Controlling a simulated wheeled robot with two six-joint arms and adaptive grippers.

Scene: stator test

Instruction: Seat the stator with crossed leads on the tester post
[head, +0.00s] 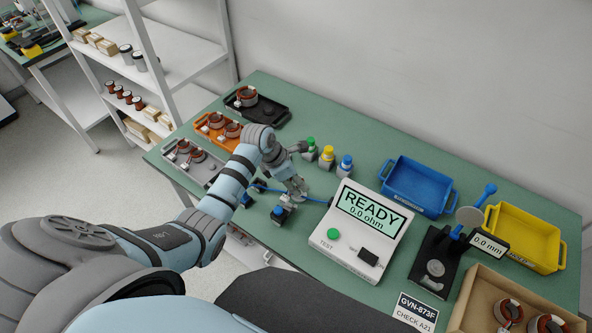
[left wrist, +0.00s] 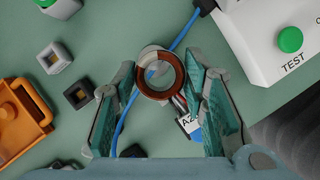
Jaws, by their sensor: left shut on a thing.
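My left gripper (head: 296,187) is over the table, left of the white tester (head: 358,228). In the left wrist view my left gripper (left wrist: 162,78) is shut on a stator (left wrist: 161,73), a copper-brown and grey ring between its fingertips. Reddish leads and a white tag (left wrist: 187,122) hang from it; whether the leads cross is too small to tell. A blue piece (head: 279,213) shows just below the gripper in the head view. I cannot tell whether the stator touches anything below. The tester post is not clearly visible. The tester reads READY, 0.0 ohm. My right gripper is not in view.
Stators sit in a grey tray (head: 211,172), an orange tray (head: 207,138) and a black tray (head: 270,120). A blue bin (head: 410,199), yellow bin (head: 530,250), gauge (head: 432,272) and carton (head: 478,290) are right. A blue cable (left wrist: 183,35) runs beneath.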

